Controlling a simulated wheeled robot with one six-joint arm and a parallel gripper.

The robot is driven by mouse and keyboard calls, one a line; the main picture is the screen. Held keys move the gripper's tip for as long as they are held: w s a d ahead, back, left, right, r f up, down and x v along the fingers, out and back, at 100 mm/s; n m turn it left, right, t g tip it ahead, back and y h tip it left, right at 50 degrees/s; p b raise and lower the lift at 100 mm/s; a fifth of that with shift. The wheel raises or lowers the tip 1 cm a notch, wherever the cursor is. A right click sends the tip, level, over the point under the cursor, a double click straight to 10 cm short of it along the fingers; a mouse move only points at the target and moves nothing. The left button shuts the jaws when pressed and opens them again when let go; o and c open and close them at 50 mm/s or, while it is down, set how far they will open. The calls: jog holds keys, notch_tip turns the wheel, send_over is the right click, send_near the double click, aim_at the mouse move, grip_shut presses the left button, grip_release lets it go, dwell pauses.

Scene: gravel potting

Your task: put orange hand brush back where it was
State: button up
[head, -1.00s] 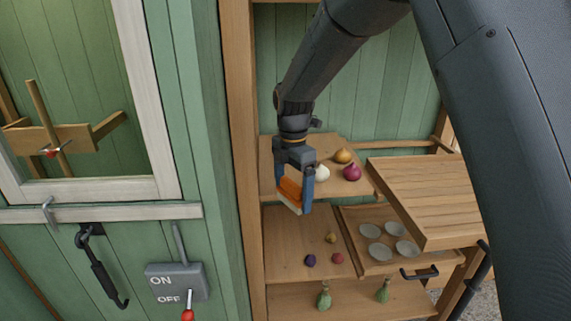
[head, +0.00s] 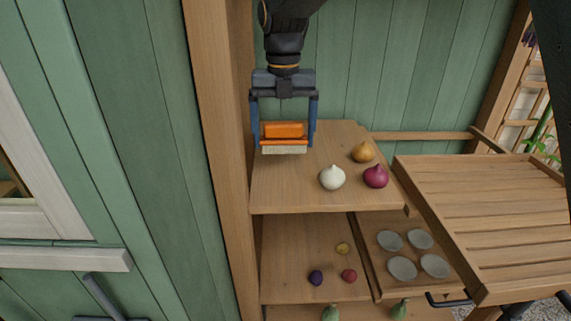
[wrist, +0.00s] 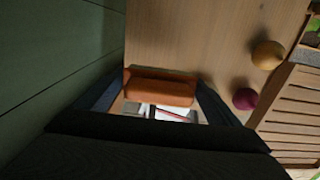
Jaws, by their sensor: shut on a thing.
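The orange hand brush (head: 284,131) has an orange back and handle with pale bristles pointing down. My gripper (head: 284,140) is shut on it, with one blue finger at each end of the brush. In the head view the brush appears over the left part of the upper wooden shelf (head: 290,196); I cannot tell whether the bristles touch the shelf. In the wrist view the brush (wrist: 160,86) sits between the two fingers, with the shelf board beyond it.
A white onion (head: 332,177), a red onion (head: 375,176) and a yellow onion (head: 363,151) lie on the upper shelf, right of the brush. A slatted wooden tray (head: 480,196) juts out at the right. A wooden post (head: 222,150) stands close on the left.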

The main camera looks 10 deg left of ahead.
aim_at(283, 123)
jog(key=shift+s+f+p, duration=0.1)
jog(key=shift+f+p, duration=0.9)
jog(key=shift+f, duration=2.7)
jog(key=o, duration=0.9)
jog(key=shift+f, duration=0.15)
notch_tip(283, 123, up, 12)
jog(key=b, duration=0.4)
jog(key=shift+r, duration=0.2)
jog(key=shift+f, duration=0.1)
